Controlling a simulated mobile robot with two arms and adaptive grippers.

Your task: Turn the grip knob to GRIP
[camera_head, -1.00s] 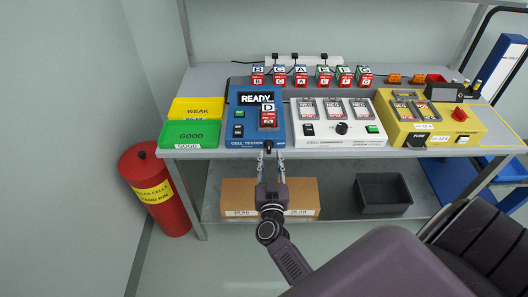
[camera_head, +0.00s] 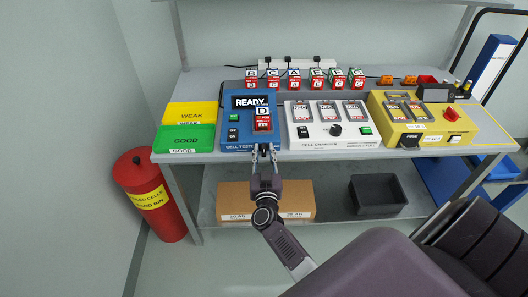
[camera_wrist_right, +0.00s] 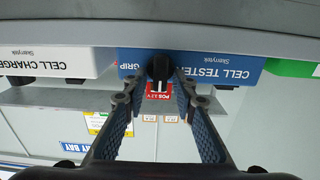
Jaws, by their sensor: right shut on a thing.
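The blue cell tester (camera_head: 233,143) stands at the front of the bench, its display reading READY and a red cell marked D (camera_head: 263,122) in its slot. The black grip knob (camera_wrist_right: 157,68) is on the tester's front face. In the wrist view the word GRIP shows just left of it, and a pale mark shows at the knob's lower end. My right gripper (camera_head: 265,150) is at the tester's front edge; its fingers (camera_wrist_right: 158,78) are shut on the knob from both sides. The fingertips partly cover the knob's sides. My left gripper is not in view.
A white cell charger (camera_head: 310,145) and a yellow unit (camera_head: 433,138) stand to the right. Yellow WEAK (camera_head: 191,106) and green GOOD (camera_head: 185,140) trays are left. A cardboard box (camera_head: 298,200) and dark crate (camera_head: 378,194) sit on the lower shelf. A red bin (camera_head: 150,200) stands left.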

